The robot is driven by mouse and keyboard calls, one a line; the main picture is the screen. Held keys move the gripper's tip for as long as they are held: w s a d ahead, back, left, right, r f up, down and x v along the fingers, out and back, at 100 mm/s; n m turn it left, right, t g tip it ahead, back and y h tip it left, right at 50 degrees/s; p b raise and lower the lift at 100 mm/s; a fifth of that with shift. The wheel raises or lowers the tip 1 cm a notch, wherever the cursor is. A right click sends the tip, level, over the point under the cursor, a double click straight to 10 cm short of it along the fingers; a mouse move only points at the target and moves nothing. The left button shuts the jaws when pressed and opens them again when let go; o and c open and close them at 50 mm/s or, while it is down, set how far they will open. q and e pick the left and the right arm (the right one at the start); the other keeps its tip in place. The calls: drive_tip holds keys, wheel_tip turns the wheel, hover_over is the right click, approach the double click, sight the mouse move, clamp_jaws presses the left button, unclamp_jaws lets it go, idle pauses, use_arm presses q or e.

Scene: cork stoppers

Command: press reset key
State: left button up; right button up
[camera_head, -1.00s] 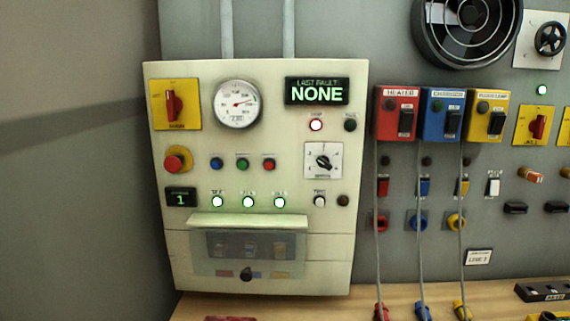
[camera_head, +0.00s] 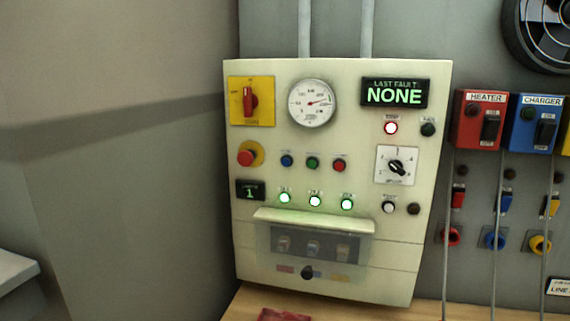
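The cream control panel (camera_head: 345,185) stands on the wall in the middle of the view. It carries small blue (camera_head: 287,161), green (camera_head: 312,163) and red (camera_head: 339,166) push buttons in a row. A dark green button (camera_head: 428,129) sits at the upper right, beside a lit lamp (camera_head: 391,128) with a red rim. A white button (camera_head: 389,206) and a dark button (camera_head: 413,209) sit lower right. The small labels are too blurred to read, so I cannot tell which one is the reset key. The display (camera_head: 394,93) reads LAST FAULT NONE. Neither gripper is in view.
The panel also has a red mushroom button (camera_head: 246,158), a red rotary switch (camera_head: 249,102), a round gauge (camera_head: 312,102) and a covered recess (camera_head: 313,244). Red HEATER (camera_head: 469,120) and blue CHARGER (camera_head: 522,122) boxes with hanging cables are at right. A wooden bench top (camera_head: 350,312) lies below.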

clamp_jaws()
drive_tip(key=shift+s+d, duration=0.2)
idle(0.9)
